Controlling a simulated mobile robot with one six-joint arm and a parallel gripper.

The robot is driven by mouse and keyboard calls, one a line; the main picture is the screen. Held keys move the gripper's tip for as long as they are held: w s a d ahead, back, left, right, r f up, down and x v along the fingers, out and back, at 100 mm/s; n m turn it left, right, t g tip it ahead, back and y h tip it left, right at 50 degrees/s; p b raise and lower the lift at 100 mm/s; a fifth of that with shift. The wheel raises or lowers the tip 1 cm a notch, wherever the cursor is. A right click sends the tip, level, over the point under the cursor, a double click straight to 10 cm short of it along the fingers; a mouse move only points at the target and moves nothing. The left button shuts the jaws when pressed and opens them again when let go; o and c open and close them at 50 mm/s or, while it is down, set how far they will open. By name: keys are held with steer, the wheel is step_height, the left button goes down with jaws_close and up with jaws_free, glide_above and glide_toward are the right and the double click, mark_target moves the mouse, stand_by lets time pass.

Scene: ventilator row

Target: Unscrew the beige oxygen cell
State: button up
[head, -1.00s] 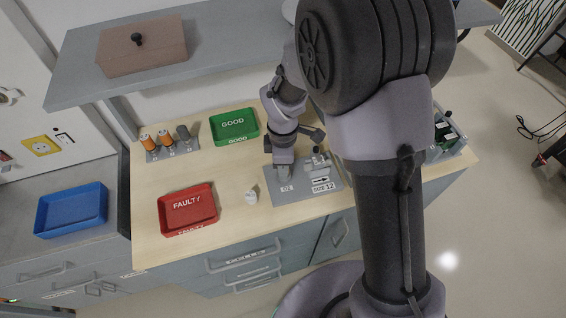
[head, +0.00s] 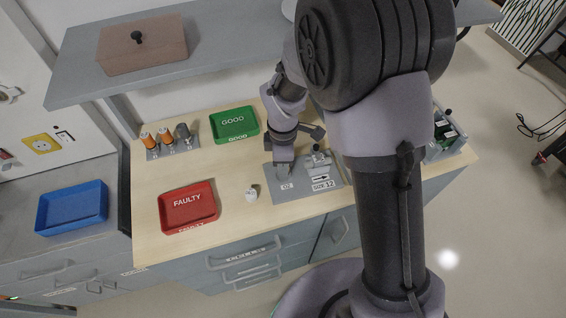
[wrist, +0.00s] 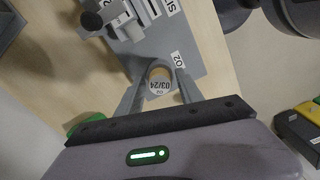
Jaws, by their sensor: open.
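The beige oxygen cell (wrist: 160,73) shows in the wrist view as a short round piece with a pale end label reading "O2 03/24". It sits at the O2 mark of a grey plate (wrist: 194,52). My gripper (wrist: 161,69) is open, with one finger on each side of the cell. I cannot tell if the fingers touch it. In the head view my gripper (head: 283,168) points down over the left part of the plate and hides most of the cell.
A grey fitting (head: 318,160) stands right of my gripper on the plate. A small white piece (head: 252,194) lies left of the plate. A shelf (head: 215,50) overhangs behind.

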steer(key=shift+r+p, duration=0.35)
steer(key=shift+r, duration=0.1)
steer(key=m+b, duration=0.1)
steer(key=m, duration=0.3)
steer(key=shift+f+b, duration=0.2)
steer(key=shift+b, duration=0.15)
steer(key=m+b, duration=0.1)
steer(key=m, duration=0.2)
steer(key=shift+m, duration=0.3)
steer(key=shift+r+m, duration=0.15)
steer(key=shift+m, duration=0.55)
steer(key=m+b, duration=0.1)
steer(key=m, duration=0.2)
steer(key=shift+m+b, duration=0.35)
steer(key=shift+m, duration=0.05)
steer(key=m+b, duration=0.1)
steer(key=m, duration=0.2)
steer(key=shift+d, duration=0.1)
steer(key=shift+m, duration=1.1)
